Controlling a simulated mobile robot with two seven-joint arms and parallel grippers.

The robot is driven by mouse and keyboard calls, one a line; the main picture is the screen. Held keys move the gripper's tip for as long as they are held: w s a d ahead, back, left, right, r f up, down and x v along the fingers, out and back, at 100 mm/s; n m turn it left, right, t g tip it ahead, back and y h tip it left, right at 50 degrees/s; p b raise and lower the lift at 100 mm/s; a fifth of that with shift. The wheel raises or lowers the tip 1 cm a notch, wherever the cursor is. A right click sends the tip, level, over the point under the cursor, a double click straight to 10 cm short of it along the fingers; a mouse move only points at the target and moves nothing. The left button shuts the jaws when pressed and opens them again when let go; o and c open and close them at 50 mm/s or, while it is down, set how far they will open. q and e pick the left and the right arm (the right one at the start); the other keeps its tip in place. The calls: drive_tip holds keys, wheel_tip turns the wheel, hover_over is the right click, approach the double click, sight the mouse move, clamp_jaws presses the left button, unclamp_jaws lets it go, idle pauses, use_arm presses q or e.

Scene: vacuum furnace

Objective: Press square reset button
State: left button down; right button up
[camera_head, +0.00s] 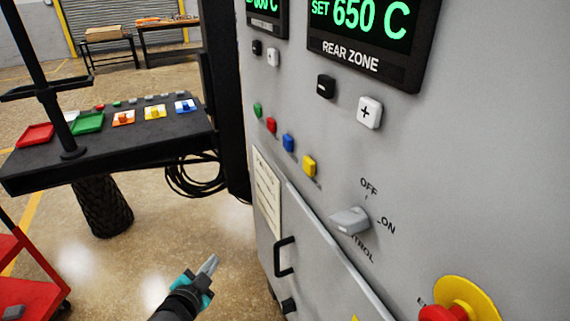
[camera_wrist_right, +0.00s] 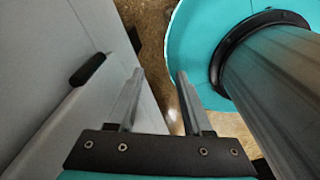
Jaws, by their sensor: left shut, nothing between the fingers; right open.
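No label reading reset is legible, so I cannot tell which button is the square reset button. My left gripper (camera_head: 210,264) is shut and empty, low in front of the cabinet and apart from the buttons. My right gripper (camera_wrist_right: 158,77) is open and empty in the right wrist view, with grey cabinet surfaces at its left. It does not show in the head view.
The cabinet also has a REAR ZONE display (camera_head: 360,30), minus (camera_head: 326,86) and plus (camera_head: 369,112) keys, a rotary switch (camera_head: 350,221), a door handle (camera_head: 284,257) and a red emergency knob (camera_head: 445,312). A black console (camera_head: 120,145) stands left; a red cart (camera_head: 20,270) is lower left.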

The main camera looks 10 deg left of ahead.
sight(288, 143)
use_arm(q)
drive_tip(key=d+r+m+t+h, duration=0.2)
drive_tip(key=d+r+t, duration=0.1)
drive_tip(key=r, duration=1.1)
drive_tip(key=w+d+r+m+t+h, duration=0.1)
drive_tip(key=d+r+m+t+h, duration=0.1)
drive_tip(key=r, duration=1.3)
drive_tip(key=shift+w+d+m+t, duration=0.3)
drive_tip(key=shift+d+m+t, duration=0.3)
drive_tip(key=shift+m+t, duration=0.2)
drive_tip(key=shift+d, duration=0.1)
drive_tip(key=w+d, duration=0.5)
drive_tip(key=d, duration=0.2)
drive_tip(key=shift+d, duration=0.1)
drive_tip(key=shift+w+d, duration=0.2)
drive_tip(key=shift+d, duration=0.1)
